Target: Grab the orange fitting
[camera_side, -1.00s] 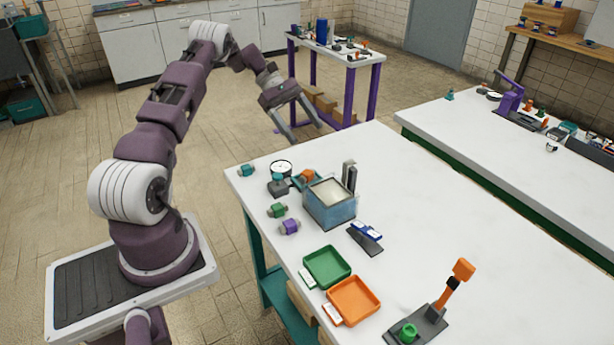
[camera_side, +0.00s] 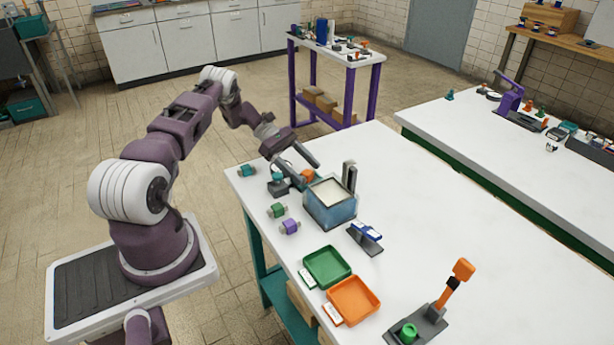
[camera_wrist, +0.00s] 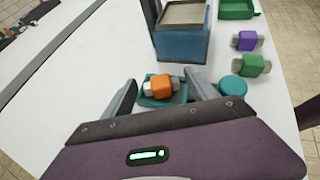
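The orange fitting (camera_side: 308,175) has pale grey ends and lies in a small teal tray, partly hidden by my gripper in the side view. In the wrist view, the orange fitting (camera_wrist: 161,86) sits in the teal tray (camera_wrist: 148,102) between my fingers. My gripper (camera_side: 311,177) is open, with its fingers spread wide and reaching down toward the tray from the left. In the wrist view, my gripper (camera_wrist: 161,78) has one finger on each side of the tray. I see no finger touching the fitting.
A blue box (camera_side: 330,211) with pale contents stands close beyond the fitting, beside a dark upright block (camera_side: 349,178). A teal-topped grey device (camera_side: 278,187) stands close by. Green (camera_side: 277,210) and purple (camera_side: 290,227) fittings lie nearer the front. The table's right side is mostly clear.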

